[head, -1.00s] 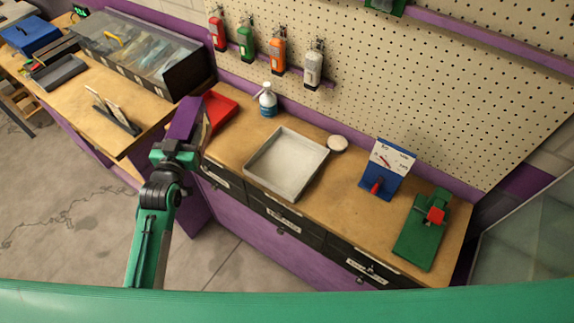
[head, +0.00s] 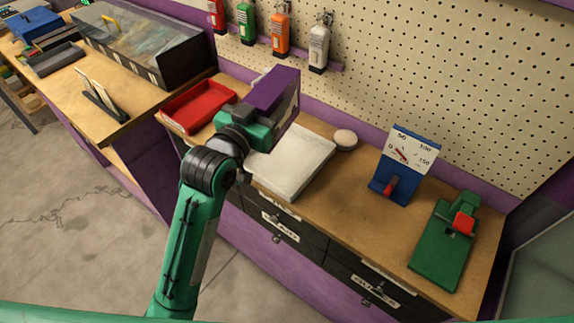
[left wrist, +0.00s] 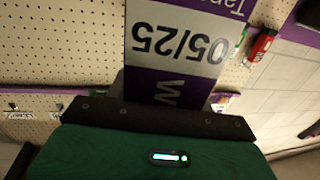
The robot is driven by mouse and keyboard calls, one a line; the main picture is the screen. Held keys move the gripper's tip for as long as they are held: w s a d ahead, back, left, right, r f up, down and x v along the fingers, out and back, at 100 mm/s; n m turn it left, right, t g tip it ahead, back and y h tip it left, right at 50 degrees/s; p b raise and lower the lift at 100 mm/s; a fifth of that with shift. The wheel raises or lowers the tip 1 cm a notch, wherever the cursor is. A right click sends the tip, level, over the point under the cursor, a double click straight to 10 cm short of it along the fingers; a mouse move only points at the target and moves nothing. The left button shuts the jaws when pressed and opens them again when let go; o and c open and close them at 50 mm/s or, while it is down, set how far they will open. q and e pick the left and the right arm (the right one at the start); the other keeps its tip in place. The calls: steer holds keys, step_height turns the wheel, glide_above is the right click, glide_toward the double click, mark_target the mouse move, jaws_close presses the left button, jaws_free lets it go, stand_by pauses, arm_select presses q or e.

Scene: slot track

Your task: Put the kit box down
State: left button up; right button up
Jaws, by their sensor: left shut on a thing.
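The kit box is purple (head: 272,90) and is held up by my left gripper (head: 252,124) above the workbench, over the far left part of the white tray (head: 300,165). In the left wrist view the box (left wrist: 180,50) shows a white label reading 05/25, upside down, with purple bands. My left gripper also shows there (left wrist: 165,120), shut on the box. The box hides part of the tray and bench behind it. My right gripper is not in view.
A red tray (head: 197,105) lies left of the white tray. A round pale object (head: 345,139), a blue gauge stand (head: 404,165) and a green fixture with a red block (head: 445,240) stand to the right.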

arm_select(q)
steer(key=w+d+r+m+g+h+b, duration=0.1)
steer(key=d+r+m+h+b, duration=0.1)
steer(key=d+r, duration=0.3)
steer(key=shift+g+h, duration=0.3)
steer(key=shift+h, duration=0.1)
steer(key=f, duration=0.6)
steer(key=d+f+p, duration=0.1)
steer(key=f, duration=1.3)
steer(key=shift+w+d+f, duration=0.2)
steer(key=shift+d+f, duration=0.05)
steer(key=shift+d, duration=0.1)
steer(key=shift+f, duration=0.1)
steer(key=o, duration=1.2)
steer(key=shift+f, duration=0.1)
